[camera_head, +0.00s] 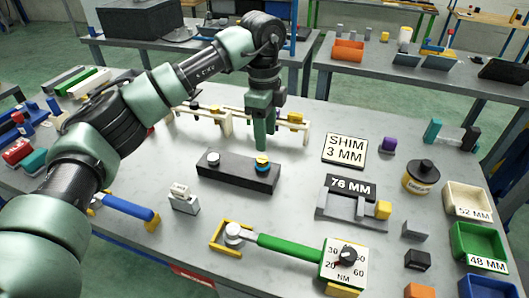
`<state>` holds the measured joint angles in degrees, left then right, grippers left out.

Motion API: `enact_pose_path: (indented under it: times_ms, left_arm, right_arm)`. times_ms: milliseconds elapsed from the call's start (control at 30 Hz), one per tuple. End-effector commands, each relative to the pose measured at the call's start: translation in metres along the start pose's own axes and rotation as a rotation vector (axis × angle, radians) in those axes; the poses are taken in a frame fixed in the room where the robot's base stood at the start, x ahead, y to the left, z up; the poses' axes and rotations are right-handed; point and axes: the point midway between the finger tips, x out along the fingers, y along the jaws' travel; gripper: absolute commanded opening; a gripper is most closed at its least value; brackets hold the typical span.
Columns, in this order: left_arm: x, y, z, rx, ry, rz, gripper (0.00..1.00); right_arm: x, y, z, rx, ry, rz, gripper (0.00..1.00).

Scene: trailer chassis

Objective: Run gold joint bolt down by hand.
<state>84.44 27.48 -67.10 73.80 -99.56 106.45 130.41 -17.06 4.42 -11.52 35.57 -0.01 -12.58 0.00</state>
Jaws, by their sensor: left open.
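The gold joint bolt (262,159) stands upright at the right end of a long black block (237,174), with a dark blue band below its gold top. A silver bolt (213,158) stands at the block's left end. My left gripper (261,147) points straight down, its fingertips directly above or just behind the gold bolt. It is open, with nothing visible held in it. I cannot tell whether the fingertips touch the bolt. My right gripper is not in view.
A cream rack (222,122) stands behind the block. A green-handled torque wrench (290,247) with a dial lies in front. A "76 MM" gauge (345,205), a shim sign (345,151) and bins (478,246) are to the right. Bare tabletop surrounds the block's front.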

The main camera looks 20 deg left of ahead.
Motion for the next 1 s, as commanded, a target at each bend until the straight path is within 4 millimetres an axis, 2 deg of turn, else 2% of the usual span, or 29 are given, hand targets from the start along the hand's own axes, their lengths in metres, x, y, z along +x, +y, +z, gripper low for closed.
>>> enact_pose_path:
  times_ms: [33,133,500,667,900,933,1000]
  left_arm:
    - [-0.001,0.0,0.007,-0.02,-0.025,0.004,0.49]
    - [0.006,0.001,0.012,-0.035,-0.041,0.008,0.49]
    - [0.061,0.001,0.012,-0.03,-0.036,0.008,0.49]
    - [0.072,0.001,0.012,-0.029,-0.035,0.007,0.49]
    - [0.073,0.001,0.012,-0.029,-0.034,0.006,0.49]
    - [0.073,0.001,0.012,-0.029,-0.034,0.006,0.46]
    - [0.073,0.001,0.012,-0.029,-0.034,0.006,0.27]
  right_arm:
    - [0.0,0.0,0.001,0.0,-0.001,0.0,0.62]
    - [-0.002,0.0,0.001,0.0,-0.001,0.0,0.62]
    - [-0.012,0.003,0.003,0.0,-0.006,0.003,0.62]
    - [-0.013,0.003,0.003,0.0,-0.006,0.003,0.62]
    - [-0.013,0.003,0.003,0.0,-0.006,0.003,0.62]
    - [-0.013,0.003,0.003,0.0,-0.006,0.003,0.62]
    - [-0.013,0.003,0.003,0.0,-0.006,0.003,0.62]
